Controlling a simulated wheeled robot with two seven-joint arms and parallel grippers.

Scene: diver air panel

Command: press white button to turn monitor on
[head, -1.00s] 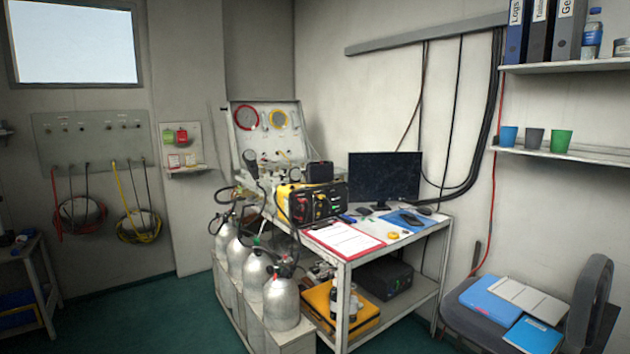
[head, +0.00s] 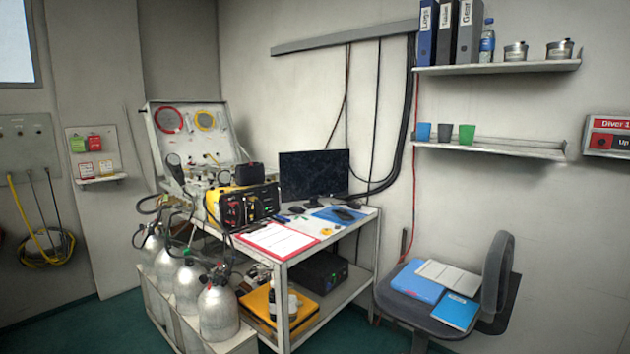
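The monitor (head: 313,174) stands at the back of the white table (head: 368,232) in the head view. Its screen is dark. I cannot make out a white button on or near it at this size. A black computer box (head: 319,273) sits on the table's lower shelf, with a small green light on its front. Neither of my grippers shows in the view.
A yellow-black device (head: 247,205), a red clipboard (head: 276,240) and a blue folder (head: 335,215) lie on the table. Grey cylinders (head: 219,312) stand at its left. A chair (head: 440,320) with folders stands at the right. Green floor shows at lower left.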

